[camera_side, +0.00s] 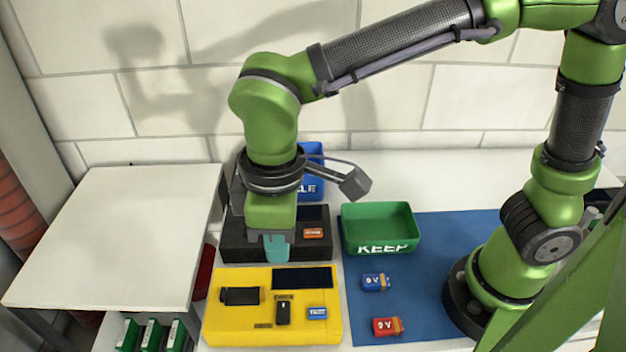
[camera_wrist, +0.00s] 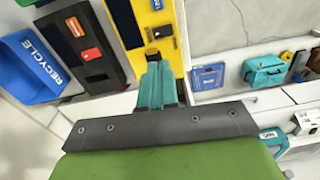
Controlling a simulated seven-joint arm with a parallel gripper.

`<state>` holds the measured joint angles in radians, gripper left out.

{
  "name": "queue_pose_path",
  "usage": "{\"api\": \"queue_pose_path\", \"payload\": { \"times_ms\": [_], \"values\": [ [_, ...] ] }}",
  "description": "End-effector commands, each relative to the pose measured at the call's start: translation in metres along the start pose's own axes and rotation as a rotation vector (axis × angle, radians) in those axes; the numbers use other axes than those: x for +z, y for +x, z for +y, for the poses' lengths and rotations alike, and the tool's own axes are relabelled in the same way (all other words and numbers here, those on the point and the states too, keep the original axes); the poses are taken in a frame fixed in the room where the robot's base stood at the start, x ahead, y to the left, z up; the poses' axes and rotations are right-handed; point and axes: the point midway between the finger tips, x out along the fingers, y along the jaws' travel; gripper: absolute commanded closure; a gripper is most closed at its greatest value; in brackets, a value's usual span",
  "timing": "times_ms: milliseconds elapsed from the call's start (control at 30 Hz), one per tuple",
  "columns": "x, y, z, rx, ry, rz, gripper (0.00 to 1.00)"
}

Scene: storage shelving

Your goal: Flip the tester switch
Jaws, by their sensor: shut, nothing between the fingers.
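The yellow tester (camera_side: 222,328) lies in the front of the side view. It has a dark screen (camera_side: 302,278), a black slot (camera_side: 240,295), a small black switch (camera_side: 283,312) and a blue label block (camera_side: 317,313). My gripper (camera_side: 276,256) is shut and empty, pointing down just behind the tester's back edge in the side view. The switch stands in front of it, apart. In the wrist view, the teal fingers (camera_wrist: 157,72) overlap the lower end of the tester (camera_wrist: 178,35). A dark part there is partly hidden by the fingertips. The switch's position is too small to tell.
A black unit with an orange label (camera_side: 313,233) sits behind the tester, close to my gripper. A blue recycle bin (camera_wrist: 30,65) is further back.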

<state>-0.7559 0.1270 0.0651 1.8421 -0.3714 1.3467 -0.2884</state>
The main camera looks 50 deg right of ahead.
Motion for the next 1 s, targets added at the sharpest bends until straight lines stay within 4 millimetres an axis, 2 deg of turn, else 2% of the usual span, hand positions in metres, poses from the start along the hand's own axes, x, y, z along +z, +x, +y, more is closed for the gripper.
{"api": "queue_pose_path", "payload": {
  "times_ms": [133, 567, 767, 1000],
  "values": [
    [-0.006, -0.011, 0.001, 0.02, -0.049, -0.019, 1.0],
    [-0.003, -0.008, 0.002, 0.018, -0.06, -0.032, 1.0],
    [-0.001, 0.015, 0.002, 0.018, -0.061, -0.036, 1.0],
    [0.001, 0.066, 0.003, 0.018, -0.06, -0.037, 1.0]
  ]
}}
